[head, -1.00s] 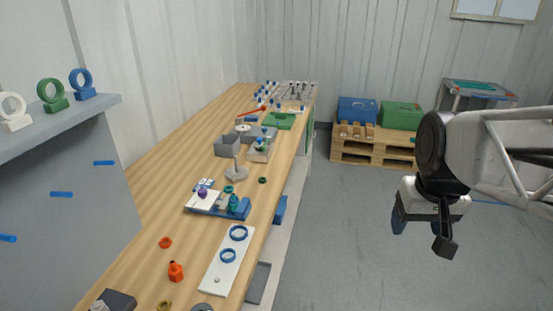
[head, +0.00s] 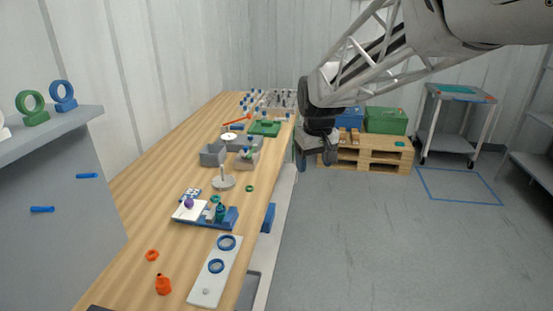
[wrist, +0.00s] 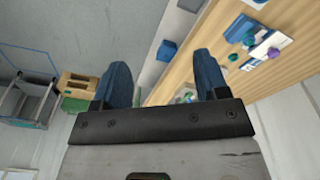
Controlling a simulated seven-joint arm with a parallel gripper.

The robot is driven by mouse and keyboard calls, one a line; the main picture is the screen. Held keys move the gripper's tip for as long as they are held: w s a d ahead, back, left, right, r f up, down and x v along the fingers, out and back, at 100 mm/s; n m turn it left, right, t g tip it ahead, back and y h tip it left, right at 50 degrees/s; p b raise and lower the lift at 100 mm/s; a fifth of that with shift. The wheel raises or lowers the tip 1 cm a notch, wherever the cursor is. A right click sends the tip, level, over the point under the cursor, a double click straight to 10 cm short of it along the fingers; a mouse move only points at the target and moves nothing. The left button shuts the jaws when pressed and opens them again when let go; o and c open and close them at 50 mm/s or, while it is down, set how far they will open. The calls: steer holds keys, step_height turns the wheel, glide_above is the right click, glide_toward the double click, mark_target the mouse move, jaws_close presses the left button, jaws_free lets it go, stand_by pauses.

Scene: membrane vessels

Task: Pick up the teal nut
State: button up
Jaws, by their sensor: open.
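The teal nut (head: 215,199) is a small ring at the blue tray (head: 222,224) on the wooden bench in the head view. It sits just behind a teal bottle-shaped piece (head: 220,213) and right of a white plate with a purple knob (head: 189,203). I cannot tell whether it rests on the tray or the bench. My gripper (head: 315,158) is open and empty, beyond the bench's right edge and well away from the nut. In the wrist view my gripper (wrist: 162,65) has its blue fingers spread. The nut cannot be made out surely there.
A dark green ring (head: 249,188) and a grey stand (head: 223,184) are near the tray. A white plate with blue rings (head: 215,270), an orange nut (head: 152,255) and an orange bottle (head: 163,285) lie nearer. A grey shelf (head: 60,133) borders the left. Floor right of the bench is open.

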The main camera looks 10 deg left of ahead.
steer(key=w+a+f+n, duration=0.2)
steer(key=w+a+f, duration=0.25)
steer(key=a, duration=0.45)
steer(key=w+a+f+n, duration=0.1)
steer(key=w+a+f, duration=0.4)
steer(key=a, duration=0.4)
steer(key=n+g, duration=0.1)
steer(key=n, duration=0.2)
glide_toward(216, 196)
steer(key=s, duration=0.2)
steer(key=shift+w+f, duration=0.25)
steer(key=shift+f, duration=0.15)
steer(key=shift+f, duration=0.1)
steer(key=shift+f, duration=1.2)
steer(key=shift+f, duration=0.15)
steer(key=shift+w+d+f, duration=0.1)
steer(key=shift+f, duration=1.1)
steer(key=shift+w+d+f, duration=0.1)
steer(key=shift+f, duration=1.15)
steer(key=shift+s, duration=0.1)
